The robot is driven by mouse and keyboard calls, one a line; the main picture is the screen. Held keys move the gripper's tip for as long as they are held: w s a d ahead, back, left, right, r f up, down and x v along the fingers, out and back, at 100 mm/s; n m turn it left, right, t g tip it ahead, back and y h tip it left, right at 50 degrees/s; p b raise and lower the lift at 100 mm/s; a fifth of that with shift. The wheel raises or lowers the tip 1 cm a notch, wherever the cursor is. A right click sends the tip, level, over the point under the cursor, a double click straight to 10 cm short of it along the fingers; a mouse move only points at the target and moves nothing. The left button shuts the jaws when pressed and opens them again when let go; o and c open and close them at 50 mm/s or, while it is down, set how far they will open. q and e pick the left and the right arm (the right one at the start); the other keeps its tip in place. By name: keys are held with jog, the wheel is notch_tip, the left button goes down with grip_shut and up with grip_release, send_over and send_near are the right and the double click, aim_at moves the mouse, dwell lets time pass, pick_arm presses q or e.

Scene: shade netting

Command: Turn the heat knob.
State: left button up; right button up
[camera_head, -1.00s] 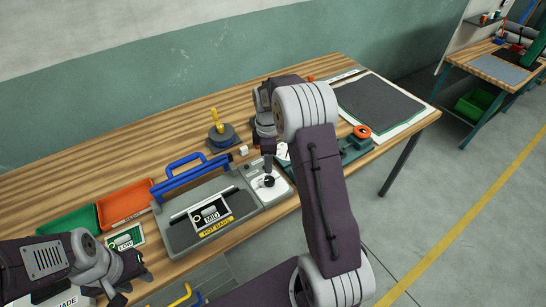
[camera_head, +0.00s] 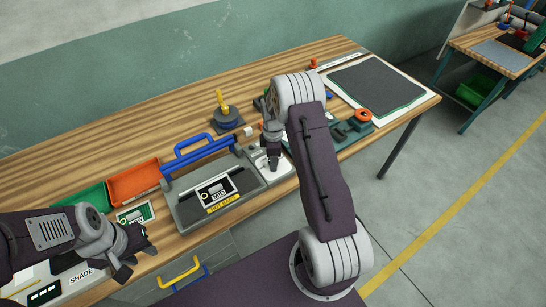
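The heat knob's pale panel (camera_head: 282,172) sits at the right end of the grey press marked "HOT BARS" (camera_head: 222,204). My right gripper (camera_head: 273,166) is down over this panel, pointing downward, and hides the dark knob. I cannot tell whether its fingers touch or grip the knob. A card reading "MID" (camera_head: 216,190) lies on the press, and another card (camera_head: 135,214) lies on the table to its left. My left gripper (camera_head: 138,258) is open and empty at the table's front left, apart from the press.
The press has a raised blue handle (camera_head: 200,152). A green tray (camera_head: 85,196) and an orange tray (camera_head: 134,180) stand left of it. A dark mat (camera_head: 378,86) lies at the right; the back left table is clear.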

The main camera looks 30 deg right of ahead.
jog(key=shift+d, duration=0.1)
jog(key=c, duration=0.3)
grip_shut()
